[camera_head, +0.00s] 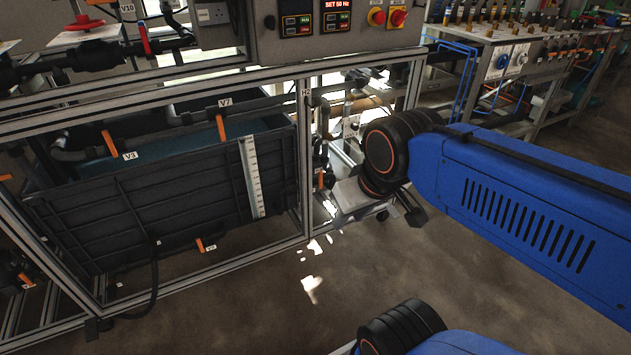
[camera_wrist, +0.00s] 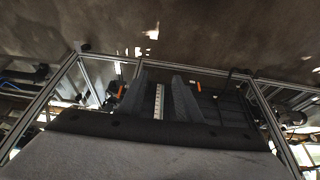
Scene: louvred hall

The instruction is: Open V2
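No label in view reads clearly as V2. A small valve with an orange handle (camera_head: 199,245) sits low on the front of the dark ribbed tank, and its tag (camera_head: 210,247) is too small to read. Another orange handle (camera_head: 26,280) is at the lower left, its tag also unreadable. In the wrist view, two orange handles (camera_wrist: 201,89) show near the tank. My gripper (camera_wrist: 160,82) has two dark fingers apart, with the tank's white scale visible between them. In the head view my arm partly hides my gripper, right of the frame and away from the handles.
The dark tank (camera_head: 130,205) with a white scale (camera_head: 251,180) stands inside an aluminium frame (camera_head: 303,160). Orange handles tagged V7 (camera_head: 220,128) and V3 (camera_head: 109,142) are above it. A control box (camera_head: 325,25) hangs over the frame. Floor (camera_head: 230,310) in front is clear.

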